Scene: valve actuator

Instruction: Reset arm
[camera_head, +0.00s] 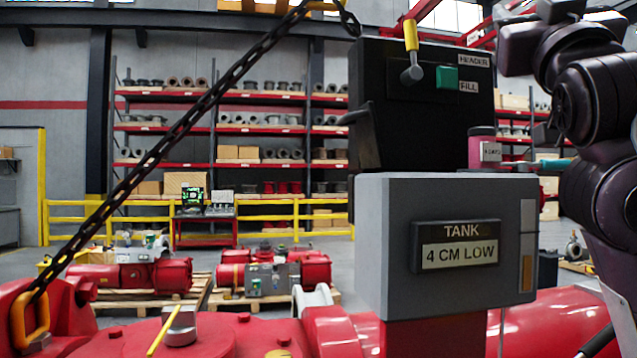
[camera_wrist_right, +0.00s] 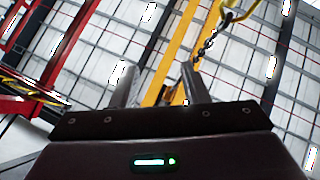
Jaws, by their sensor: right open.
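My right arm (camera_head: 597,110) rises along the right edge of the head view, beside the boxes and apart from them. In the right wrist view my right gripper (camera_wrist_right: 160,88) has its two fingers spread, with nothing held between them. It points up toward the roof. My left gripper is not in view. A black box (camera_head: 420,110) bears a yellow-handled lever (camera_head: 411,50) and a green button (camera_head: 447,78), with labels beside them. Below it a grey box (camera_head: 390,240) carries a sign (camera_head: 458,245) reading "TANK 4 CM LOW".
A dark chain (camera_head: 165,143) slants from a yellow lug (camera_head: 30,315) up to the top. Red machinery (camera_head: 245,335) fills the foreground. A pink-red part (camera_head: 482,148) sits behind the boxes, near my arm. Yellow railings (camera_head: 270,218) and shelves stand behind.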

